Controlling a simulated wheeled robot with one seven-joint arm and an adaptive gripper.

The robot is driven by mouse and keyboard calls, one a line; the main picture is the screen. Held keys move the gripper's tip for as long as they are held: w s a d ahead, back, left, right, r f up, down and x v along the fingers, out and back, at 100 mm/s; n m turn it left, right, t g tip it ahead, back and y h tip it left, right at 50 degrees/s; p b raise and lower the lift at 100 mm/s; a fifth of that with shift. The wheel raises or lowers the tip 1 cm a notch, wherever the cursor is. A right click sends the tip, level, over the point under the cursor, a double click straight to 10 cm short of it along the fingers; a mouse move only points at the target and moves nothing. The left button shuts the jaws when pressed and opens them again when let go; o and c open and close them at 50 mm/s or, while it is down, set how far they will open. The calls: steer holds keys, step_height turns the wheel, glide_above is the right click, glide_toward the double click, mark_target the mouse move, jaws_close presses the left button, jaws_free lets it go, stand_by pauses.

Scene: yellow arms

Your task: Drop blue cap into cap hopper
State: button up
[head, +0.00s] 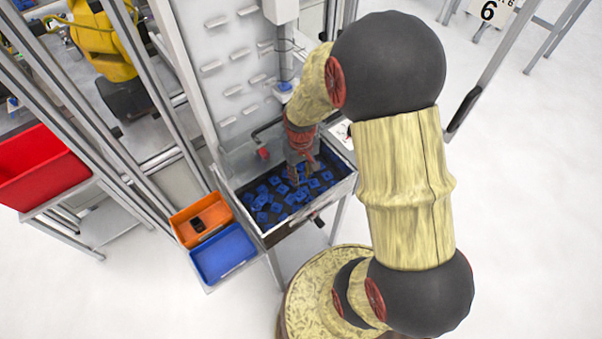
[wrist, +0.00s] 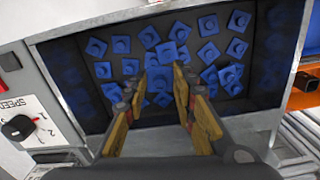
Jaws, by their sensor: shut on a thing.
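The cap hopper (head: 325,207) is a dark metal bin with many loose blue caps spread over its floor. Its metal edge also shows in the wrist view (wrist: 150,17). My gripper (wrist: 159,78) points down into the hopper, and its fingertips are over the caps; it also shows in the head view (head: 300,175). It is shut on a blue cap (wrist: 160,82), which shows between the fingertips. This cap looks much like those behind it, so its outline is hard to separate. The gap between it and the pile cannot be told.
An orange bin (head: 187,236) and a blue bin (head: 226,262) stand left of the hopper. A red bin (head: 38,170) is farther left. A white upright panel (head: 232,75) rises behind. A speed dial (wrist: 18,127) is at the left in the wrist view.

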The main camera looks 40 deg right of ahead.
mark_target(301, 177)
steer(key=o, duration=0.8)
step_height(301, 177, up, 12)
stand_by(0.6)
stand_by(0.4)
steer(key=s+a+r+t+b, duration=0.1)
steer(key=s+a+r+t, duration=0.1)
steer(key=s+a+r, duration=0.2)
steer(key=s+a+r+t+b, duration=0.1)
steer(key=s+a+r, duration=0.3)
steer(key=r, duration=0.1)
steer(key=s+a+r+n+t+b, duration=0.1)
steer(key=s+a+r+t+b, duration=0.1)
steer(key=s+a+r, duration=0.1)
steer(key=shift+s+a+r+t, duration=0.15)
steer(key=shift+s+a+r, duration=0.1)
steer(key=shift+r, duration=0.25)
steer(key=shift+s+a+r+t, duration=0.15)
steer(key=shift+a+r, duration=0.1)
steer(key=shift+r, duration=0.2)
